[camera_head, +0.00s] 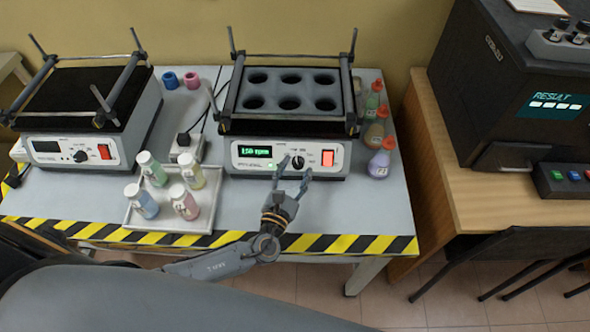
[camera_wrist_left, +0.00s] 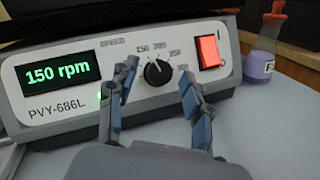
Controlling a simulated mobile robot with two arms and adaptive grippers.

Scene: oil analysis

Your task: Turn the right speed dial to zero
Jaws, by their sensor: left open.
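The right shaker (camera_head: 290,143) stands on the grey table, and its display (camera_wrist_left: 49,77) reads 150 rpm. Its black speed dial (camera_head: 298,162) sits between the display and the red switch (camera_head: 327,158). In the left wrist view the dial (camera_wrist_left: 158,72) has a white pointer line and numbers around its upper and right side. My left gripper (camera_head: 295,170) is open just in front of the panel, its fingers on either side of the dial. In the left wrist view the fingers (camera_wrist_left: 160,95) appear apart from the dial. My right gripper is not in view.
A second shaker (camera_head: 75,150) with a dark display stands at the left. A white tray (camera_head: 150,222) with several capped bottles lies left of my gripper. Flasks (camera_head: 380,162) stand at the right shaker's right side. A black machine (camera_head: 500,80) stands on the wooden table.

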